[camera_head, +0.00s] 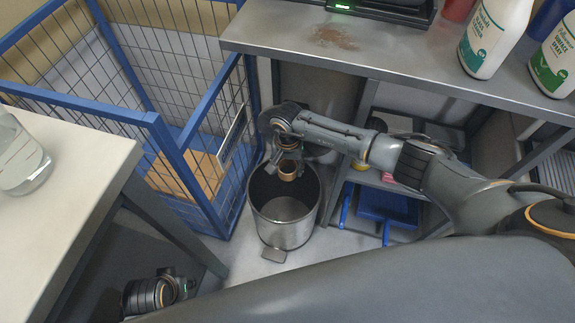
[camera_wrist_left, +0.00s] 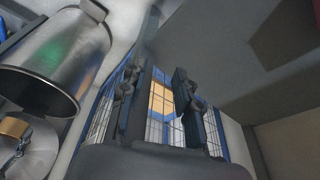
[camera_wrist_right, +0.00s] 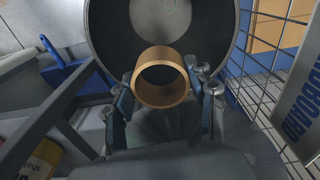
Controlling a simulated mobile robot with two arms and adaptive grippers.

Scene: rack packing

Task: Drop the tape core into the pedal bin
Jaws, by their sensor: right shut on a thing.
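The tape core (camera_head: 288,170), a tan cardboard ring, is held in my right gripper (camera_head: 277,158) over the back part of the pedal bin's mouth. In the right wrist view the core (camera_wrist_right: 161,77) sits between the fingertips of the right gripper (camera_wrist_right: 166,90), with the bin's dark inside behind it. The pedal bin (camera_head: 285,228) is a metal cylinder standing open on the floor, its pedal toward me. It also shows in the left wrist view (camera_wrist_left: 55,60). My left gripper (camera_wrist_left: 156,95) is open and empty, low and apart from the bin.
A blue wire cage (camera_head: 185,145) with a cardboard box (camera_head: 188,175) stands left of the bin. A metal bench (camera_head: 400,45) with white bottles is behind. A blue dustpan (camera_head: 388,208) is right of the bin. A pale table (camera_head: 60,180) is at left.

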